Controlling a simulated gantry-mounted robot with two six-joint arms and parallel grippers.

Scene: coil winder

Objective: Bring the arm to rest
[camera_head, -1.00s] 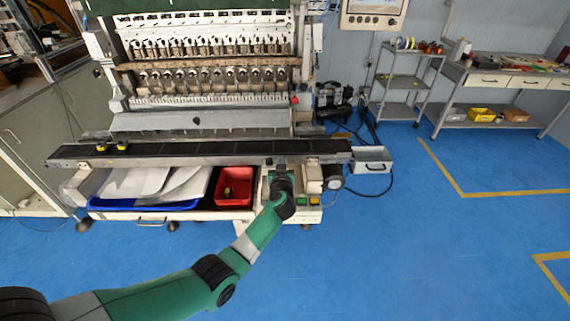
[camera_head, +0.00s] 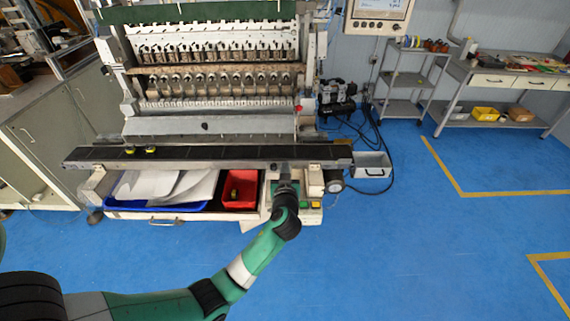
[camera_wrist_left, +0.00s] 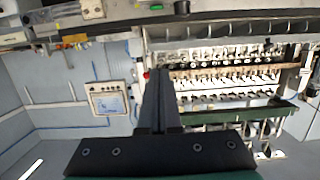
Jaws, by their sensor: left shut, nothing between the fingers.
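My left arm comes in from the lower left of the head view. Its gripper (camera_head: 284,167) is at the front edge of the dark conveyor belt (camera_head: 220,153), near the belt's right part. I cannot tell from the picture whether it touches the belt. In the left wrist view the gripper's two dark fingers (camera_wrist_left: 159,75) lie together with nothing between them. My right gripper is not in view.
The coil winder (camera_head: 215,75) stands behind the belt. Two small yellow-and-black pieces (camera_head: 150,150) sit on the belt's left part. A blue tray (camera_head: 150,206) with white sheets and a red bin (camera_head: 240,191) are below. The blue floor at right is clear.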

